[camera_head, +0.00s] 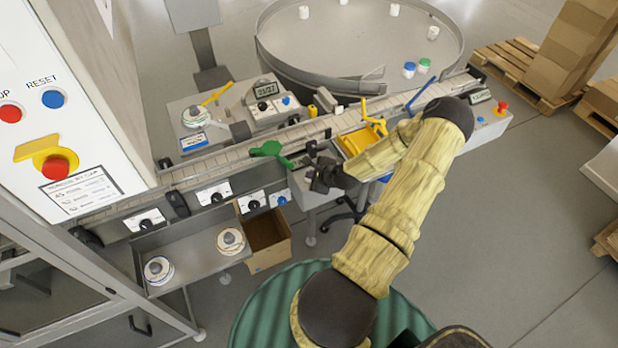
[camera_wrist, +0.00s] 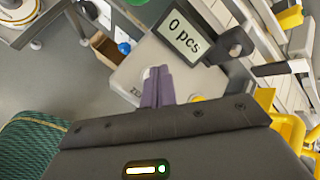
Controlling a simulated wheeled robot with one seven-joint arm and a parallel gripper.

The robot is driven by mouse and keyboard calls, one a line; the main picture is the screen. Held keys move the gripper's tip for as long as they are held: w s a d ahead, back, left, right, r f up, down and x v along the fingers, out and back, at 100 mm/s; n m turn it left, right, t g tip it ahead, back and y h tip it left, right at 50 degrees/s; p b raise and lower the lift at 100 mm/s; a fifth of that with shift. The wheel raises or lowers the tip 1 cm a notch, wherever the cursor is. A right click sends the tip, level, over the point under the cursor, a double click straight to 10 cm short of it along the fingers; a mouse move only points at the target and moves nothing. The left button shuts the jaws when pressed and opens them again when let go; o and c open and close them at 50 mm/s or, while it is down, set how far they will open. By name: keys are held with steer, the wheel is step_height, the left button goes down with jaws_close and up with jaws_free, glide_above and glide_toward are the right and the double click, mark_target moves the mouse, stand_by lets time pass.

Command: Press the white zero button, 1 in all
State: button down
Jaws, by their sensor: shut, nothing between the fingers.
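A grey counter box (camera_wrist: 125,75) with a display reading "0 pcs" (camera_wrist: 183,33) fills the middle of the wrist view. My gripper (camera_wrist: 157,72) is shut and empty, its fingers pointing at the top of this box. A small white patch (camera_wrist: 147,73) shows beside the fingertips and may be the white zero button, mostly hidden behind them. Part of a label starting "ZE" shows left of the fingers. I cannot tell whether the fingertips touch the button. In the head view my dark gripper (camera_head: 322,176) hides the top of the box.
A yellow button (camera_wrist: 198,98) sits right of the fingers. A yellow tray (camera_head: 357,140) stands close to the gripper's right. A conveyor (camera_head: 225,150) runs behind, with a green lever (camera_head: 270,149) left of the gripper. A cardboard box (camera_head: 268,240) stands on the floor below.

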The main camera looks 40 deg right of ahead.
stand_by(0.3)
steer(key=shift+r+p, duration=0.65)
steer(key=shift+r, duration=0.25)
step_height(320, 180, up, 5)
steer(key=p, duration=0.3)
steer(key=shift+p, duration=0.35)
steer(key=shift+w, duration=0.1)
stand_by(0.6)
